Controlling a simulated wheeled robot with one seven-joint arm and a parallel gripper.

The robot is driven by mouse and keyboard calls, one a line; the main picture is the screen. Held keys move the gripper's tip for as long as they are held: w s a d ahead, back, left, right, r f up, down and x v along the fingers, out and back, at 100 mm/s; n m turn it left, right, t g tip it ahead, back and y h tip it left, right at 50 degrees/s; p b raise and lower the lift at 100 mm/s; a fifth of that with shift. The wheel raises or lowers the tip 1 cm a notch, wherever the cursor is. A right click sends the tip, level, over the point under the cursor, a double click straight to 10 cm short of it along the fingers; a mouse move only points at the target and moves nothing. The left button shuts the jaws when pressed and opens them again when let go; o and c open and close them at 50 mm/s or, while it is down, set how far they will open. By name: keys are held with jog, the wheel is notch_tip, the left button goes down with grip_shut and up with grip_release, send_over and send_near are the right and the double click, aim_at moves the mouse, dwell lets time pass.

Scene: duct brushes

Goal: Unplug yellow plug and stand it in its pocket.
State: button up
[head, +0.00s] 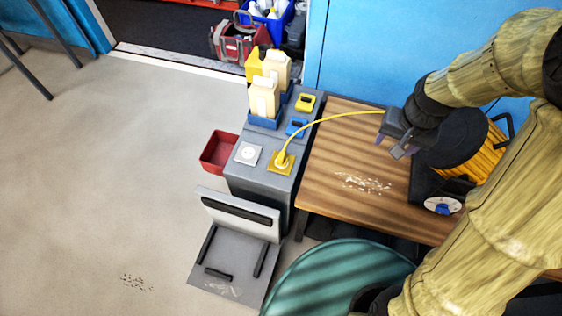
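The yellow plug (282,157) sits upright in a yellow-framed socket (271,169) on top of a grey cabinet. Its yellow cable (338,118) arcs up and right, passing behind my gripper towards a cable reel (488,150). A yellow holder with a dark opening (305,103) is at the back right of the cabinet top; it may be the pocket. A blue holder (297,126) is in front of it. My gripper (389,146) is above the wooden table, right of the plug and well apart from it. Its fingers look spread, with nothing seen between them.
A white socket (247,153) is left of the plug. Cream bottles (264,98) stand in blue trays behind. The wooden table (340,150) has pale scraps on it. A red bin (218,152), a grey dustpan-like stand (232,262) and a green round object (335,280) are lower down.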

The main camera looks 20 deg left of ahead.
jog(key=w+a+f+g+b, duration=0.1)
jog(key=w+a+f+b, duration=0.3)
jog(key=a+f, duration=0.8)
jog(key=n+b, duration=0.1)
jog(key=b, duration=0.1)
send_over(282, 155)
jog(key=shift+g, duration=0.4)
jog(key=f, duration=1)
jog(key=shift+w+d+f, duration=0.1)
jog(key=shift+d, duration=0.1)
jog(key=shift+a+f, duration=0.2)
jog(key=shift+a, duration=0.15)
notch_tip(282, 155, down, 6)
jog(key=b, duration=0.5)
jog(key=shift+d+r, duration=0.1)
jog(key=shift+r, duration=0.05)
jog(key=shift+f+b, duration=0.55)
jog(key=shift+f, duration=1.05)
